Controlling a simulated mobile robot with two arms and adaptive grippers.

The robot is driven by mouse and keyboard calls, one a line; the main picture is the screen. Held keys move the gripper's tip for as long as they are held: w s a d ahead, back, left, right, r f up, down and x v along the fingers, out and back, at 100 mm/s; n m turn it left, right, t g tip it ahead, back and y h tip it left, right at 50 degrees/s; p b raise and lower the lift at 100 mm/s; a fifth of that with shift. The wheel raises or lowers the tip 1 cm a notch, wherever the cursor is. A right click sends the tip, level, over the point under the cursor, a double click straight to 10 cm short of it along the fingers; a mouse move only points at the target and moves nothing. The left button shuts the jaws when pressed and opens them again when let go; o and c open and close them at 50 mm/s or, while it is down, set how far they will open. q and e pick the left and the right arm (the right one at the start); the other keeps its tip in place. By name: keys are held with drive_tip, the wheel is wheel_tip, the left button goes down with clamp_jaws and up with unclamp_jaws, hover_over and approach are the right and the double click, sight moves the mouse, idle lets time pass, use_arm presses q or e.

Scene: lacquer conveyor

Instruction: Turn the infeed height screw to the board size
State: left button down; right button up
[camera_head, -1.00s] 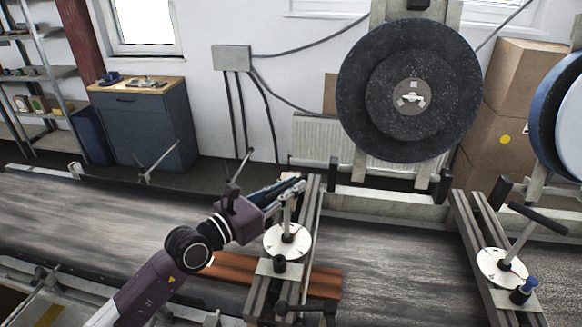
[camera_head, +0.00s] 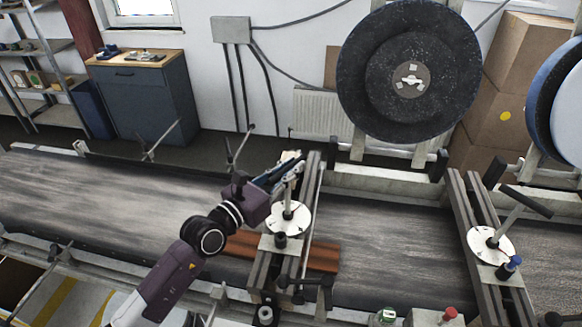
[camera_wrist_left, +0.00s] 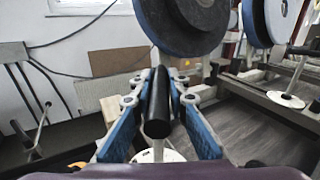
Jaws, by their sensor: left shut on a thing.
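The infeed height screw has a white round dial (camera_head: 288,219) and an upright post on the front cross beam over the conveyor. My left gripper (camera_head: 289,172) is at the top of this screw, above the dial. In the left wrist view its blue fingers (camera_wrist_left: 157,108) are shut around the screw's black cylindrical handle (camera_wrist_left: 158,118). Part of the white dial (camera_wrist_left: 160,156) shows below the handle. The dial's markings are too small to read. A reddish-brown board (camera_head: 322,256) lies on the belt under the beam. My right gripper is not in view.
A second beam at the right carries another white dial (camera_head: 490,245) with a tilted black handle (camera_head: 526,201). A large dark wheel (camera_head: 409,72) hangs behind the belt (camera_head: 100,200). Thin rods stand along the belt's far edge. The belt left of my arm is clear.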

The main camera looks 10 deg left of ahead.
use_arm(q)
drive_tip(key=c, duration=1.9)
unclamp_jaws()
drive_tip(key=shift+a, duration=0.1)
drive_tip(key=v, duration=1.2)
